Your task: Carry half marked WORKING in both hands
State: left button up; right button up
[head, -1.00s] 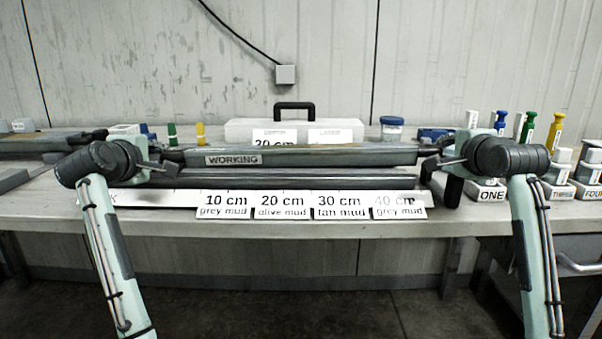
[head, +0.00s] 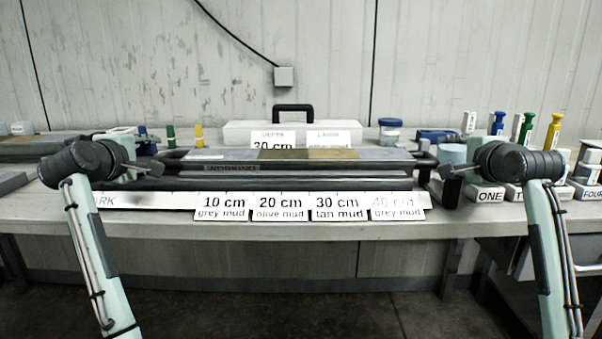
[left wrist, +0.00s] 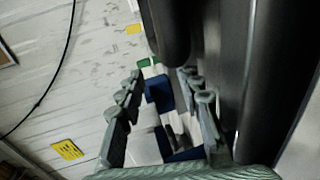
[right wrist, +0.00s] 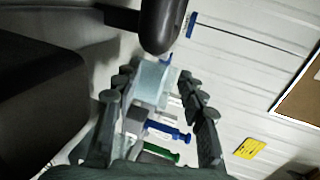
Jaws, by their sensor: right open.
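The half marked WORKING (head: 232,168) lies lengthwise at the bench's middle, its label dark on the front side. Its upper face shows grey, olive and tan bands. A dark rod-like handle juts from each end. My left gripper (head: 140,170) is just beyond its left end; in the left wrist view (left wrist: 165,95) its fingers are apart with nothing between them. My right gripper (head: 445,168) is just beyond the right end; in the right wrist view (right wrist: 157,100) its fingers are apart and empty. A dark rounded handle end (right wrist: 160,25) shows past the fingers. Whether a fingertip touches is unclear.
A second dark length (head: 290,183) lies in front. Depth labels (head: 281,208) line the bench's front edge. A white case (head: 235,133) stands behind. A blue-lidded jar (head: 389,130), a pale cylinder (head: 452,153) and coloured-top bottles (head: 526,127) stand at right.

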pick_arm(q)
jog(key=shift+s+f, duration=0.3)
jog(key=shift+s, duration=0.2)
pick_arm(e)
jog(key=shift+w, duration=0.1)
pick_arm(q)
jog(key=v, duration=0.6)
jog(key=shift+a+r, duration=0.1)
jog(key=shift+r, duration=0.1)
pick_arm(e)
jog(key=shift+a+r, duration=0.1)
jog(key=shift+a, duration=0.05)
pick_arm(q)
jog(key=shift+s+r, duration=0.2)
jog(key=shift+s, duration=0.3)
jog(key=shift+r, duration=0.1)
pick_arm(e)
jog(key=shift+v, duration=4.05)
